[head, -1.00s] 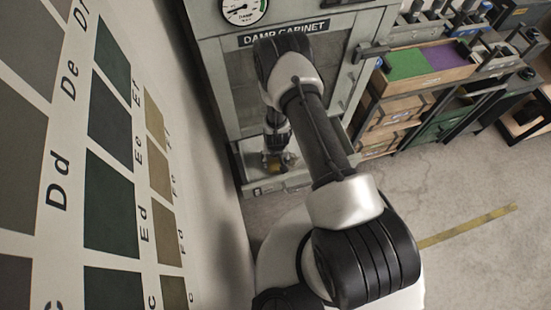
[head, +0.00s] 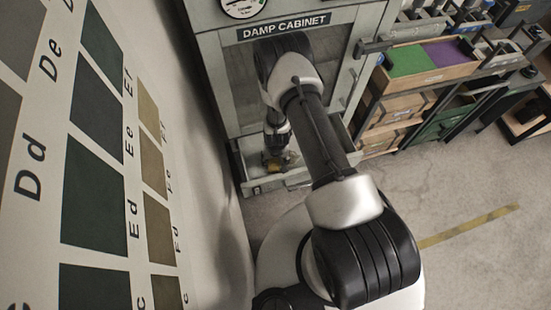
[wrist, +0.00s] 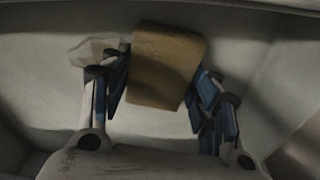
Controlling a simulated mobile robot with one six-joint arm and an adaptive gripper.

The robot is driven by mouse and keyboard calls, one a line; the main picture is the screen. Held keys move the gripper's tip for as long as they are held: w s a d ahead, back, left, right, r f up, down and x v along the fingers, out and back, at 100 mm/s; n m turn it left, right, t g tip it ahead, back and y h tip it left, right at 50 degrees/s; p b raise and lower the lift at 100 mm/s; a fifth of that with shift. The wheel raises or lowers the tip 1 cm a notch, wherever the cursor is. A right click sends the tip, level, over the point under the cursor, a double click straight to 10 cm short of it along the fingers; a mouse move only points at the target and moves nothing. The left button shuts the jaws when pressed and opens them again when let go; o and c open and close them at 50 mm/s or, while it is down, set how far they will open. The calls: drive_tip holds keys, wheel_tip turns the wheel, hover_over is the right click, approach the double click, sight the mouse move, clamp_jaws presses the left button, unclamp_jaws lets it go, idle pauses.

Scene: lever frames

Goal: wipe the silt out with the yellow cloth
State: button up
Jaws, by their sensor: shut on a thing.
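The yellow cloth (wrist: 160,70) looks like a folded, rounded block in the wrist view. My gripper (wrist: 162,88) is shut on it, with blue finger pads at its left and right sides. In the head view the cloth is a small yellow spot (head: 275,167) under my gripper (head: 277,155), in the open tray (head: 292,184) at the foot of the damp cabinet (head: 232,75). A pale, thin-edged patch (wrist: 88,52) lies on the tray floor left of the cloth; I cannot tell if it is silt. My fingers hide part of the floor.
A wall with a colour chart (head: 95,195) stands close on the left. Shelves with trays and boxes (head: 425,62) stand to the right of the cabinet. The concrete floor (head: 450,195) at the right is clear, with a yellow strip (head: 470,225) on it.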

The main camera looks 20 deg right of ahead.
sight(292, 160)
drive_tip(key=shift+f, duration=0.1)
drive_tip(key=shift+d+b, duration=0.4)
drive_tip(key=shift+d, duration=1.45)
drive_tip(key=shift+d+b, duration=0.55)
drive_tip(key=shift+d, duration=0.9)
drive_tip(key=shift+d+b, duration=0.6)
drive_tip(key=shift+d, duration=1.4)
drive_tip(key=shift+f, duration=0.15)
drive_tip(key=shift+s+a+f+b, duration=0.1)
drive_tip(key=shift+a+b, duration=0.2)
drive_tip(key=shift+a, duration=0.5)
drive_tip(key=shift+s+a+f+b, duration=0.1)
drive_tip(key=shift+a+b, duration=0.15)
drive_tip(key=shift+a, duration=0.55)
drive_tip(key=shift+s+a, duration=0.15)
drive_tip(key=shift+a, duration=0.2)
drive_tip(key=shift+c, duration=1.1)
drive_tip(key=shift+a+r, duration=0.15)
drive_tip(key=shift+a, duration=1.55)
drive_tip(key=shift+a+r, duration=0.1)
drive_tip(key=shift+a, duration=1.6)
